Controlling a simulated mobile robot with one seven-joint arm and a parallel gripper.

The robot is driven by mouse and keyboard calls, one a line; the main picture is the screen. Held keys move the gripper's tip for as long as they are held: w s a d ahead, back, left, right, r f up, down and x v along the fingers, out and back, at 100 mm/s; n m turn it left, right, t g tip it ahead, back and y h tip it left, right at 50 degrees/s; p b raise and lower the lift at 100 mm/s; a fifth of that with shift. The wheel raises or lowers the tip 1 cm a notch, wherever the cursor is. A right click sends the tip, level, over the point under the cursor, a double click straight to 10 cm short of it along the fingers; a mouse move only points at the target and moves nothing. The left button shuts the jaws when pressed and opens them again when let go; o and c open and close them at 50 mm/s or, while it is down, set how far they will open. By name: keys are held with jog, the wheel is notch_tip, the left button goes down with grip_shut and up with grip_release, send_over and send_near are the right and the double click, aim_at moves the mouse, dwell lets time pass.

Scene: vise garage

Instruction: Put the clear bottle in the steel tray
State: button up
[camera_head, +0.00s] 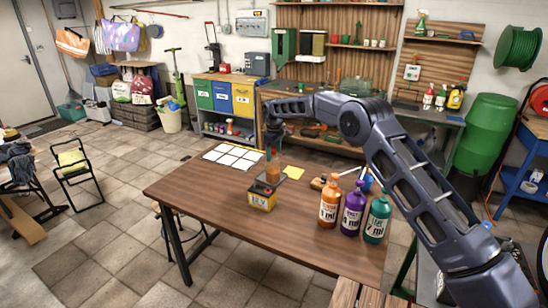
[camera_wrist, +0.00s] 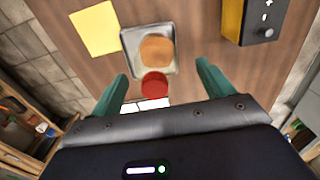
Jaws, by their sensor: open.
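The clear bottle (camera_head: 273,173), with orange-brown contents and a red cap (camera_wrist: 155,84), stands upright on the table. In the wrist view its orange lower part (camera_wrist: 157,50) appears inside the outline of the steel tray (camera_wrist: 128,42), so it seems to stand in the tray. The tray is small and shallow and mostly hidden in the head view. My gripper (camera_head: 273,142) is just above the bottle, pointing down. In the wrist view my gripper (camera_wrist: 162,70) is open, its two fingers spread on either side of the red cap and apart from it.
A yellow-and-black battery (camera_head: 262,196) stands in front of the tray and also shows in the wrist view (camera_wrist: 262,25). A yellow note (camera_head: 293,172) and a white gridded sheet (camera_head: 233,157) lie nearby. Orange (camera_head: 328,208), purple (camera_head: 351,213) and green (camera_head: 376,222) bottles stand at the right.

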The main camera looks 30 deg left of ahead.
notch_tip(320, 180, up, 10)
jog(key=shift+r, duration=0.15)
dwell(0.3)
